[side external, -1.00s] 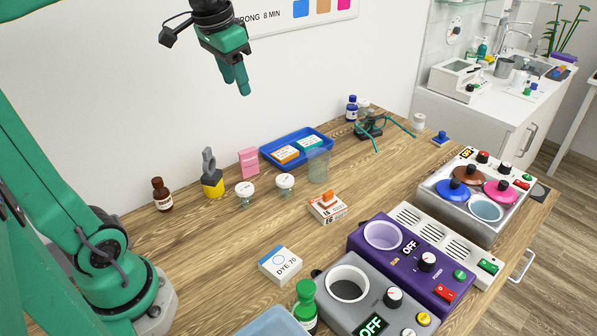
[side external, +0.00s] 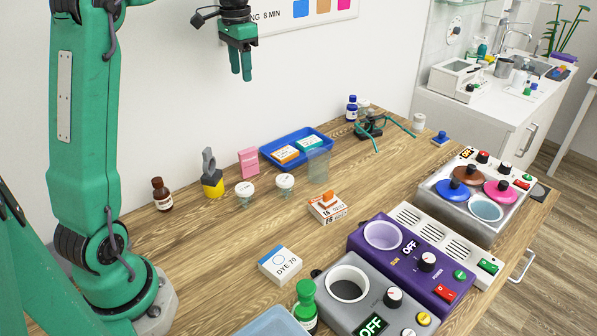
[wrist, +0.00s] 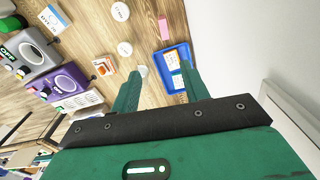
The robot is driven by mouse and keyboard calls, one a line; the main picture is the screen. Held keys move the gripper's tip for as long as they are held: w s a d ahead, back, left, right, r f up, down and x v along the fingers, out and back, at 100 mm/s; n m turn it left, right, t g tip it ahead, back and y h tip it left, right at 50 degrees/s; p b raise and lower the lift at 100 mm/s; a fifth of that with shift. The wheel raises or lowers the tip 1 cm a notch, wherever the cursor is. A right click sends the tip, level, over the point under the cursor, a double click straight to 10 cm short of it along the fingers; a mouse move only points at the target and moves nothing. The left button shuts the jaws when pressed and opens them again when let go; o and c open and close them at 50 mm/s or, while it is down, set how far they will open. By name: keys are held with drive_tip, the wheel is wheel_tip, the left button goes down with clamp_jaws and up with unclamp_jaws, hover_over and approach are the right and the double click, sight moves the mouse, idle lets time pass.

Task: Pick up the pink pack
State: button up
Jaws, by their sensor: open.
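The pink pack (side external: 249,162) stands upright on the wooden table near the wall, just left of the blue tray. It also shows in the wrist view (wrist: 163,28), upper middle, beyond my fingers and beside the tray. My gripper (side external: 241,76) hangs in the air well above the table, fingers pointing down, roughly over the pack and tray area in the side view. In the wrist view my two green fingers (wrist: 150,83) are apart with nothing between them.
The blue tray (side external: 265,153) holds an orange-and-white box and a teal box. Left of the pack stand a yellow-and-grey tool (side external: 212,184) and a brown bottle (side external: 161,194). White-lidded jars (side external: 285,181) and a clear beaker (side external: 318,166) stand in front. Heater units fill the table's right side.

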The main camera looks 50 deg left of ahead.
drive_tip(key=a, duration=0.1)
hover_over(249, 165)
drive_tip(key=f, duration=2.2)
drive_tip(key=shift+w+a, duration=0.3)
drive_tip(key=shift+w, duration=0.05)
drive_tip(key=shift+a+f, duration=0.2)
drive_tip(key=shift+f, duration=3.85)
clamp_jaws()
